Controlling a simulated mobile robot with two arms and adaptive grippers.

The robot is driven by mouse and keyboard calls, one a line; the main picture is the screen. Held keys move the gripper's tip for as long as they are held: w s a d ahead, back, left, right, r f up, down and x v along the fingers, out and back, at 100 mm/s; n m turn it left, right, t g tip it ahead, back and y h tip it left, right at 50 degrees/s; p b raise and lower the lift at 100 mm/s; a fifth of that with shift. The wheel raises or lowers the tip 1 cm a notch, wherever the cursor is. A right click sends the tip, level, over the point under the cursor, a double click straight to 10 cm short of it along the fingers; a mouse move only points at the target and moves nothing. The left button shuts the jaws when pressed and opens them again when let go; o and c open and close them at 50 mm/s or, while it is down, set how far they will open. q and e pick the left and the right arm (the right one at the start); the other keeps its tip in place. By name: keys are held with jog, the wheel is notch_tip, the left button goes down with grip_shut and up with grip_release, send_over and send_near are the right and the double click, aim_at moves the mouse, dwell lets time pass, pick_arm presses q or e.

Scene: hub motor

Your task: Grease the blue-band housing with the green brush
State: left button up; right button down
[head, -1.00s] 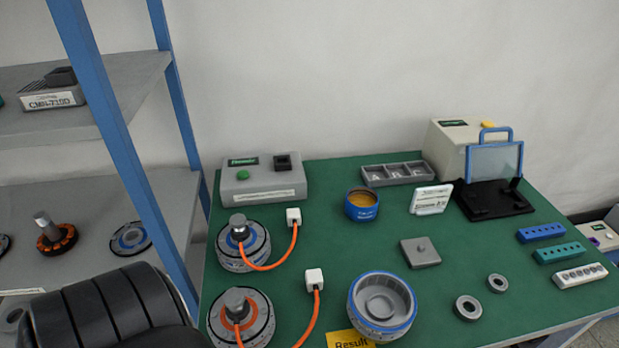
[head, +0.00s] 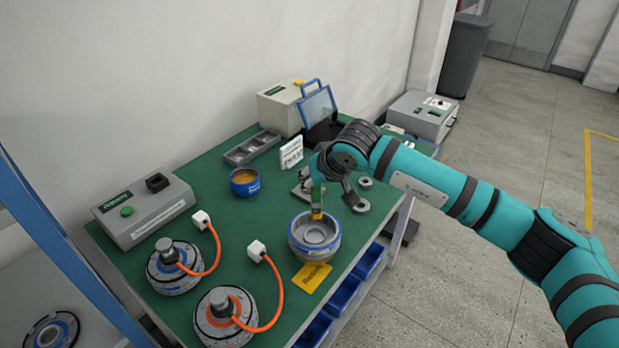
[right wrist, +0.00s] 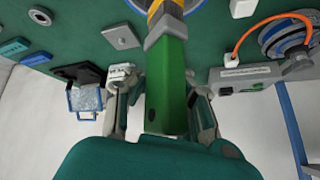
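The blue-band housing (head: 314,252) is an open grey bowl with a blue rim, sitting near the table's front edge in the head view. My right gripper (head: 313,180) is above it, shut on the green brush (head: 318,194). The brush points down, its yellowish lower end over the back part of the housing's opening; I cannot tell whether it touches. In the right wrist view the green handle (right wrist: 167,90) lies between the fingers, its tip cut off at the top edge. A blue tin (head: 245,190) with amber contents stands behind left. My left gripper is not in view.
Two motor units (head: 173,270) with orange cables stand at the left, near a grey control box (head: 146,210). A yellow card (head: 312,277) lies in front of the housing. A grey tray (head: 251,147) and white sign (head: 291,152) are behind. A blue shelf post stands far left.

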notch_tip(320, 180, down, 5)
jog(key=shift+a+b, duration=0.15)
jog(key=shift+b, duration=0.5)
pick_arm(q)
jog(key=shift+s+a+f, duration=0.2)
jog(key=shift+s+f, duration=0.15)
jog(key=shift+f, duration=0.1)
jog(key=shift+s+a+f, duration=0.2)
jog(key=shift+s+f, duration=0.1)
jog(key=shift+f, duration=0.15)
pick_arm(e)
jog(key=shift+s+f, duration=0.1)
jog(key=shift+f, duration=0.8)
pick_arm(q)
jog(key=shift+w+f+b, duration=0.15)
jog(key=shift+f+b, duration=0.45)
jog(key=shift+b, duration=0.2)
pick_arm(e)
jog(key=shift+f, duration=0.55)
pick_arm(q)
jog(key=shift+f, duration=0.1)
